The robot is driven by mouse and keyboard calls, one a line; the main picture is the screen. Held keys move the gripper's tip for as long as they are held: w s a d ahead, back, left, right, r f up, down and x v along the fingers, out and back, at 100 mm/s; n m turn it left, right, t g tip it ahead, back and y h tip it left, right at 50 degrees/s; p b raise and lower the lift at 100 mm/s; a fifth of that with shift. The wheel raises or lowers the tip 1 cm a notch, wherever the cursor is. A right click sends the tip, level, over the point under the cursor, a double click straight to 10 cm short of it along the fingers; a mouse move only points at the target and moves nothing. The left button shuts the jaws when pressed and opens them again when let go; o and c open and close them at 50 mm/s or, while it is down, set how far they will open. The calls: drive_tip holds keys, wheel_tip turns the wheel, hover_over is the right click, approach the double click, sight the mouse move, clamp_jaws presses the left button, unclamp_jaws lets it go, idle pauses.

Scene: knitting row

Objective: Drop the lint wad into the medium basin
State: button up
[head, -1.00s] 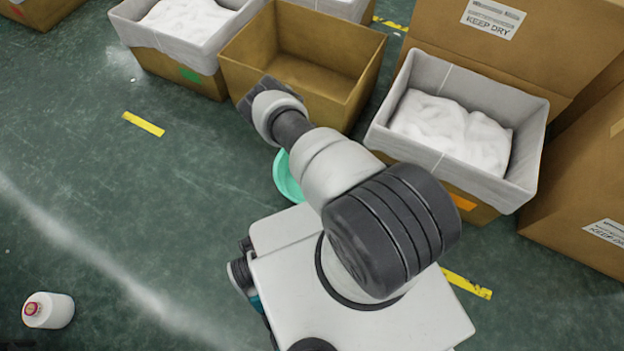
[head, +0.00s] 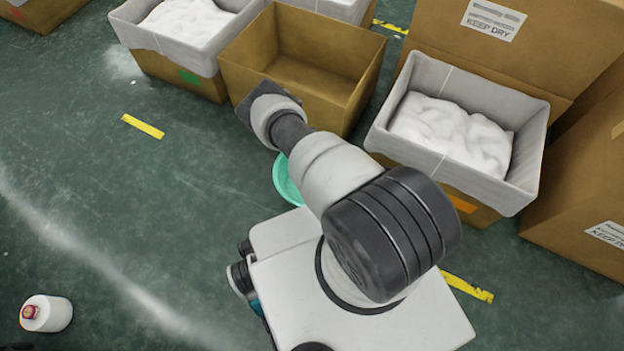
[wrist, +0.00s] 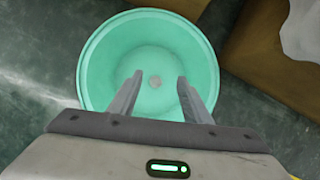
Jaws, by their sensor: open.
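The teal round basin (wrist: 93,60) stands on the floor below my gripper in the wrist view. In the head view only part of the basin (head: 284,181) shows, beside and under my arm. My gripper (wrist: 160,76) is open above the basin, its two fingers apart. A small pale grey round spot, seemingly the lint wad (wrist: 155,81), shows between the fingertips against the basin's inside. It appears apart from both fingers; whether it rests on the bottom cannot be told. The fingers are hidden in the head view.
An empty brown carton (head: 300,75) stands just behind the basin. A lined carton with white fluff (head: 455,135) is to its right, another (head: 180,25) to the left. A white bottle-like item (head: 46,313) lies at lower left. The left floor is mostly clear.

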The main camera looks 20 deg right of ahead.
drive_tip(key=p+v, duration=0.5)
drive_tip(key=v, duration=1.1)
drive_tip(key=shift+r+p, duration=0.25)
drive_tip(key=shift+p, duration=0.1)
drive_tip(key=shift+a, duration=0.1)
